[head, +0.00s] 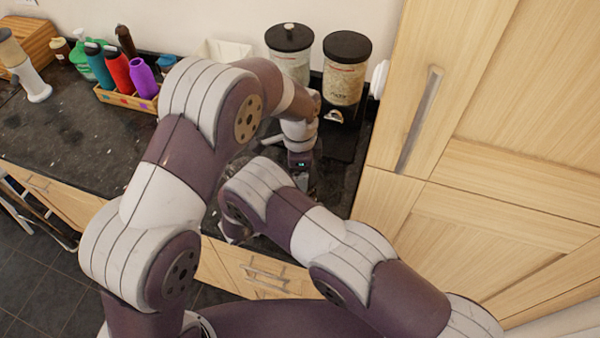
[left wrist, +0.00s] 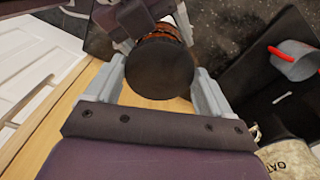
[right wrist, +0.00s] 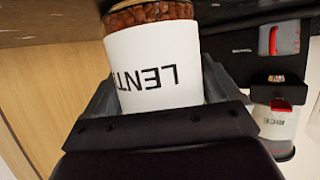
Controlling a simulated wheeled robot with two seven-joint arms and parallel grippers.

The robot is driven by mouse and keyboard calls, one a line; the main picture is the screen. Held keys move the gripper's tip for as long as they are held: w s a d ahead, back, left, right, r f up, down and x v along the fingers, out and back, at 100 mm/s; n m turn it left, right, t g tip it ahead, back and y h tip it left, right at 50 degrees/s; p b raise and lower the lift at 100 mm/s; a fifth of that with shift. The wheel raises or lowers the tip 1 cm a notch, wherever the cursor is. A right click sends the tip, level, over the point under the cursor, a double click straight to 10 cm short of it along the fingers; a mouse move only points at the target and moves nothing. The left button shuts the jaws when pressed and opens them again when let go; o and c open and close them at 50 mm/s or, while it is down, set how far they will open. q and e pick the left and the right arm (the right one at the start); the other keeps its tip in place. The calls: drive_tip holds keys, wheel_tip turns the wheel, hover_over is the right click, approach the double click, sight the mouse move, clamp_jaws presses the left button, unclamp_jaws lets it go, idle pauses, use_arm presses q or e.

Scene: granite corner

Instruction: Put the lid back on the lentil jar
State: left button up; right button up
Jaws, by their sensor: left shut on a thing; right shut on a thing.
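The lentil jar (right wrist: 155,62) has a white band with black letters, upside down in the right wrist view, and brown lentils showing past it. My right gripper (right wrist: 160,82) is shut around this jar. The dark round lid (left wrist: 160,70) is between the fingers of my left gripper (left wrist: 160,78), which is shut on it. Brown-orange lentils in the jar (left wrist: 158,29) show just past the lid in the left wrist view. The lid is over the jar; I cannot tell whether it is seated. In the head view my arms hide the jar and lid.
Two black-topped dispensers (head: 290,62) (head: 345,82) stand at the back of the dark counter (head: 70,130). Tall wooden cabinets (head: 490,130) close off the right side. A wooden caddy (head: 125,98) with several bottles stands at the left. The counter's front left is clear.

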use_arm(q)
drive_tip(key=shift+f, duration=0.5)
drive_tip(key=shift+f, duration=0.1)
drive_tip(key=shift+f, duration=0.9)
drive_tip(key=shift+c, duration=0.4)
drive_tip(key=shift+s+a+f, duration=0.15)
drive_tip(key=shift+s+f, duration=0.1)
drive_tip(key=shift+f, duration=0.45)
drive_tip(key=shift+c, duration=0.5)
drive_tip(key=o, duration=1)
use_arm(e)
drive_tip(key=c, duration=0.6)
use_arm(q)
drive_tip(key=shift+o, duration=0.2)
use_arm(e)
drive_tip(key=shift+o, duration=0.2)
